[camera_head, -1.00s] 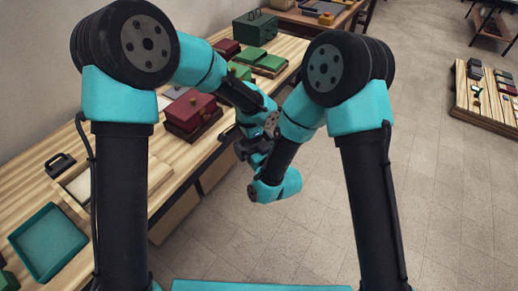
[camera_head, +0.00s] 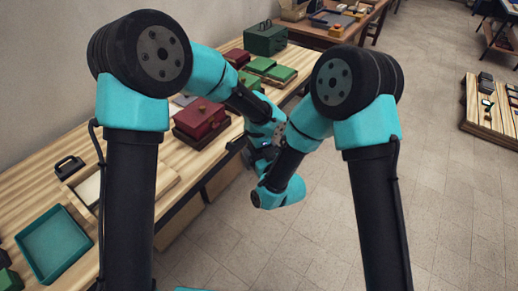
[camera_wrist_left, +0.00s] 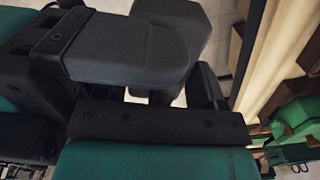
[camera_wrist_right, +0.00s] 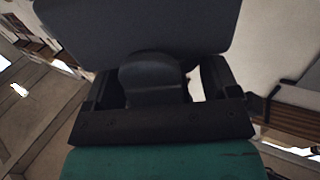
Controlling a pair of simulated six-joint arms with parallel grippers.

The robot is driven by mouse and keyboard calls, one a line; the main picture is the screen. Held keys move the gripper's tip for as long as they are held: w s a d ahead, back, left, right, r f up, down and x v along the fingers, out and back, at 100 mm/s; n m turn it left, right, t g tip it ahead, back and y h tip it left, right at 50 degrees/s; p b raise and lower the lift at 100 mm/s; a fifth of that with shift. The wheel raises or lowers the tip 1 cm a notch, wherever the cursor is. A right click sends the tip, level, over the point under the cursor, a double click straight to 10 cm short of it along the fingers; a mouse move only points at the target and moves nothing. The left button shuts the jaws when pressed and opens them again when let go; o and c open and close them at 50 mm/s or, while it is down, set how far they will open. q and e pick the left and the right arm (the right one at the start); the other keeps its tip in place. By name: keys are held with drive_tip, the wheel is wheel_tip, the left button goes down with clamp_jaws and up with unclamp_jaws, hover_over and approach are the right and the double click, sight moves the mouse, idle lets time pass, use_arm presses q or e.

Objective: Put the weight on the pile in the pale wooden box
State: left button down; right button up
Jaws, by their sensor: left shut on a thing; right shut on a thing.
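A black block with a handle (camera_head: 68,167), which looks like the weight, sits on the wooden table at the left in the head view. Beside it is a low pale wooden box (camera_head: 66,193) with a whitish content; my left arm hides its middle. My left gripper (camera_wrist_left: 205,88) and my right gripper (camera_wrist_right: 205,85) are close together in front of the table, far from the box. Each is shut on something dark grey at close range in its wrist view. I cannot tell what this is, or whether both hold one thing.
A teal tray (camera_head: 53,245) lies at the near left of the table. A dark red box (camera_head: 200,118), green blocks (camera_head: 272,70) and a dark green case (camera_head: 265,38) stand further back. A low display of small items (camera_head: 492,105) stands at right. The floor between is clear.

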drive_tip(key=c, duration=0.7)
use_arm(q)
drive_tip(key=shift+c, duration=0.7)
unclamp_jaws()
use_arm(e)
drive_tip(key=shift+r, duration=0.1)
drive_tip(key=shift+c, duration=0.3)
use_arm(q)
drive_tip(key=shift+r, duration=0.15)
wheel_tip(320, 180, up, 12)
drive_tip(key=shift+f, duration=0.1)
